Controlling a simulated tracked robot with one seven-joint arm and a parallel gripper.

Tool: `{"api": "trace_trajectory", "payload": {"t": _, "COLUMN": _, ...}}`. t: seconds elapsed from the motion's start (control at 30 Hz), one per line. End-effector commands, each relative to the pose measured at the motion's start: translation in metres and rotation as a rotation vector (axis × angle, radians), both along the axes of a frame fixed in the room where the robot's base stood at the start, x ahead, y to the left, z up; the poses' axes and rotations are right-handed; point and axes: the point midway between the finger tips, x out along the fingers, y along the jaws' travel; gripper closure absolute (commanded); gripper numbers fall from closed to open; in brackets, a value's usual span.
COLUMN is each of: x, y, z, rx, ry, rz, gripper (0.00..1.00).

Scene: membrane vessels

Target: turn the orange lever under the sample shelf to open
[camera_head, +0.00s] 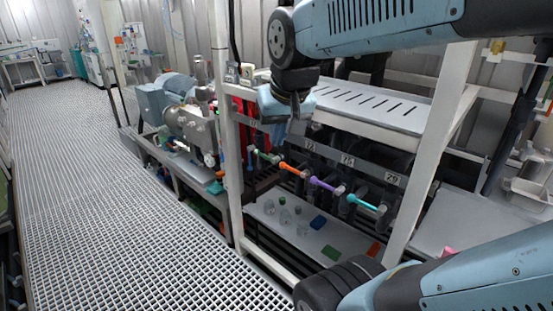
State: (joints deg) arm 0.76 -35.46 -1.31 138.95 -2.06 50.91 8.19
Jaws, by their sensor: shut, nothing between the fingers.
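The orange lever (290,168) is one of a row of coloured levers under the slotted white shelf (372,107). My gripper (295,112) is shut and empty. It points down in front of the shelf's left end and shows above the orange lever in the picture, apart from it. My blue arm reaches in from the upper right.
A white upright post (432,150) stands right of the levers, another (226,140) left. A lower shelf (262,213) holds small glass vessels and coloured pieces. Another cyan lever (362,202) sits farther right. A pump (190,118) stands left. The grating floor (110,210) is clear.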

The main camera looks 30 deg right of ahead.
Motion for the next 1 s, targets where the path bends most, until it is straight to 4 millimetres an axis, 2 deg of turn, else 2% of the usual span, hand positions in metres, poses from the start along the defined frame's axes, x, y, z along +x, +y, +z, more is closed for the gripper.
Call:
{"api": "trace_trajectory", "payload": {"t": 0.03, "x": 0.016, "y": -0.006, "z": 0.0, "rx": 0.011, "ry": 0.018, "rz": -0.045, "gripper": 1.0}}
{"api": "trace_trajectory", "payload": {"t": 0.23, "x": 0.071, "y": -0.031, "z": -0.003, "rx": 0.049, "ry": 0.063, "rz": -0.239, "gripper": 1.0}}
{"api": "trace_trajectory", "payload": {"t": 0.47, "x": 0.135, "y": -0.063, "z": -0.021, "rx": 0.077, "ry": 0.107, "rz": -0.461, "gripper": 1.0}}
{"api": "trace_trajectory", "payload": {"t": 0.67, "x": 0.188, "y": -0.095, "z": -0.047, "rx": 0.088, "ry": 0.135, "rz": -0.654, "gripper": 1.0}}
{"api": "trace_trajectory", "payload": {"t": 0.8, "x": 0.223, "y": -0.12, "z": -0.071, "rx": 0.088, "ry": 0.149, "rz": -0.788, "gripper": 1.0}}
{"api": "trace_trajectory", "payload": {"t": 1.0, "x": 0.264, "y": -0.151, "z": -0.108, "rx": 0.082, "ry": 0.156, "rz": -0.951, "gripper": 1.0}}
